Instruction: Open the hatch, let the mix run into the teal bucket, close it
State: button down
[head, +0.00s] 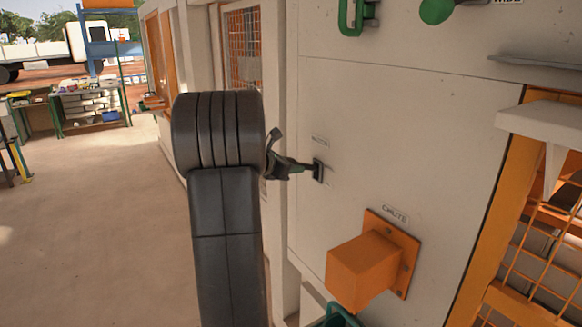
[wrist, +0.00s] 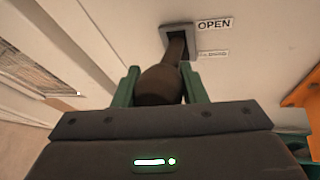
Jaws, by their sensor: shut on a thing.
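The hatch lever is a dark brown handle with a rounded knob (wrist: 158,86), standing out of a square slot plate (wrist: 178,42) beside an OPEN label (wrist: 213,24). In the wrist view my gripper (wrist: 160,80) has its green fingers on both sides of the knob, shut on it. In the head view my gripper (head: 277,164) is at the slot plate (head: 318,171) on the pale panel, partly hidden by my arm. The orange chute (head: 358,274) sticks out below. The teal bucket (head: 338,318) shows only its rim at the bottom edge; its contents are hidden.
A green handle (head: 353,18) and a green round knob (head: 436,10) are higher on the panel. A pale ledge (head: 545,122) and orange mesh frame (head: 520,205) stand at the right. The floor (head: 100,230) at left is clear, with shelves (head: 90,105) farther back.

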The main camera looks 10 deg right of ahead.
jog(key=shift+w+a+r, duration=0.1)
jog(key=shift+r, duration=0.15)
jog(key=c, duration=0.9)
grip_release()
jog(key=shift+f, duration=0.15)
jog(key=b+v, duration=0.2)
jog(key=v, duration=1.1)
jog(key=shift+s+a, duration=0.2)
jog(key=shift+a, duration=0.15)
jog(key=shift+d, duration=0.1)
jog(key=p+x, duration=0.2)
jog(key=x, duration=1.1)
jog(key=shift+w+d+f, duration=0.1)
jog(key=shift+w+d, duration=0.05)
jog(key=shift+d, duration=0.15)
